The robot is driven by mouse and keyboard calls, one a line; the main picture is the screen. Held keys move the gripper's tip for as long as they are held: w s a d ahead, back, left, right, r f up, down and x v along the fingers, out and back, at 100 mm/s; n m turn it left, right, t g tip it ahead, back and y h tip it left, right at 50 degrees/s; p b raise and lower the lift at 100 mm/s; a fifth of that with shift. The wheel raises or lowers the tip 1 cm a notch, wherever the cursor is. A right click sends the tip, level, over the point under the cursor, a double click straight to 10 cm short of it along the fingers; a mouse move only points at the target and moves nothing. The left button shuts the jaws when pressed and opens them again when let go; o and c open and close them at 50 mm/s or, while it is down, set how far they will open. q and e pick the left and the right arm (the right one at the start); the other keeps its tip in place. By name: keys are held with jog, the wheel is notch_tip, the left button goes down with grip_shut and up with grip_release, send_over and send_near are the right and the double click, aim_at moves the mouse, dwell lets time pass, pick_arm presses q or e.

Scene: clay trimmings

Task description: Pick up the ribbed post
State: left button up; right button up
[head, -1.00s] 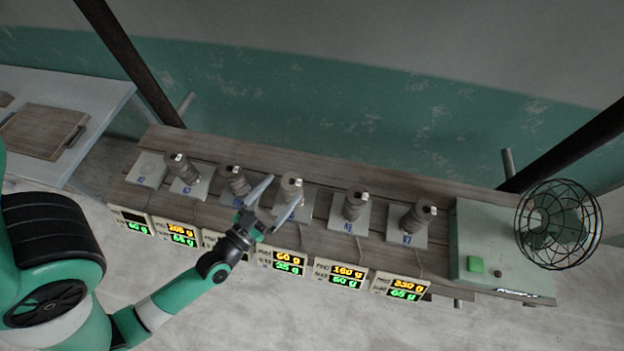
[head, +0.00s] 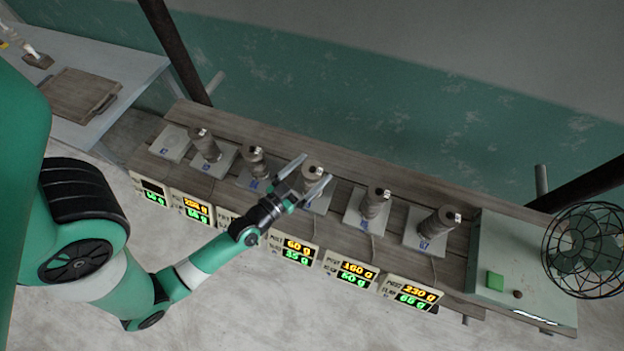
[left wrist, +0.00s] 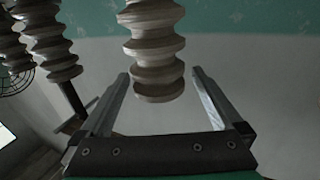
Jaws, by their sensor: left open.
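Several grey-brown ribbed posts stand upright in a row on white scale plates. My left gripper (head: 315,168) is open at the middle ribbed post (head: 312,176), with its fingers on either side of the post's upper part in the head view. In the left wrist view, the ribbed post (left wrist: 154,48) appears upside down, its end between the tips of my open left gripper (left wrist: 160,74). Gaps show between post and fingers there. The post's lower part is partly hidden by the gripper in the head view. My right gripper is not in view.
Other posts stand close on both sides, such as one to the left (head: 254,161) and one to the right (head: 375,203). Lit displays (head: 297,250) line the bench's front edge. A green box (head: 510,255) and wire fan cage (head: 585,250) stand at right.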

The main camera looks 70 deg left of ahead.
aim_at(320, 163)
pick_arm(q)
jog(key=x, duration=0.3)
jog(key=shift+w+a, duration=0.1)
jog(key=shift+w, duration=0.3)
jog(key=shift+r, duration=0.1)
grip_shut()
